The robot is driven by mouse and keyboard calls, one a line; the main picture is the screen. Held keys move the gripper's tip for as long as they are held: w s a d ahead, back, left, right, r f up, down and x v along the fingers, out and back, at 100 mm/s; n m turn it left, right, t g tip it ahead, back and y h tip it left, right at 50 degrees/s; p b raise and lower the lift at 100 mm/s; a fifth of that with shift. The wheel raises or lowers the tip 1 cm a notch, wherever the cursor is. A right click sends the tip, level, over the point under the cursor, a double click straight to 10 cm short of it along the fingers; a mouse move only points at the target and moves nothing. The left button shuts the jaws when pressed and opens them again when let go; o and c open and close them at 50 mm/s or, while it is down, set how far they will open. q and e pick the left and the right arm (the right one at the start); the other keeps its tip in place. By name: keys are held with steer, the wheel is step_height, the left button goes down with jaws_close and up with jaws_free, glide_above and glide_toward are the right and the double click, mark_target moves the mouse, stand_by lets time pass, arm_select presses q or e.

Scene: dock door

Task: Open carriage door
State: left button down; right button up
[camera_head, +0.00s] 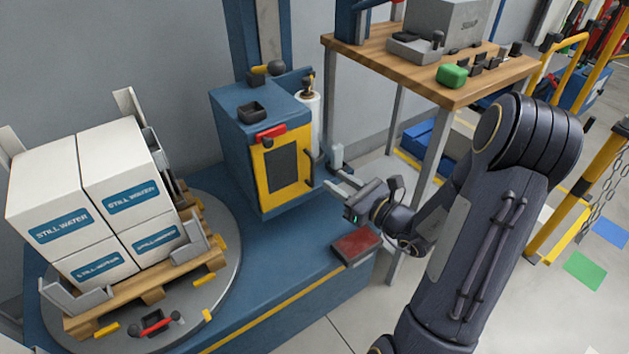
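The carriage (256,108) is a blue box on the mast, with a yellow door (263,192) on its front. The door has a dark window panel (281,168) and looks shut against the box. A dark upright handle (309,168) sits by the door's right edge. A red latch-like part (270,133) is above the door. My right gripper (331,178) points left, just right of the handle, with its fingers apart and nothing visible between them. It appears clear of the handle, though the exact gap is hard to tell. My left gripper is not in view.
A turntable (222,285) carries a pallet of white boxes (120,190) at left. A dark red block (356,246) lies on the blue base below my gripper. A wooden workbench (380,60) is behind my arm.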

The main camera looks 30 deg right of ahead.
mark_target(289, 174)
steer(key=x, duration=0.7)
steer(key=shift+a+b, duration=0.2)
steer(key=shift+b, duration=0.25)
steer(key=shift+r, duration=0.1)
jaws_close()
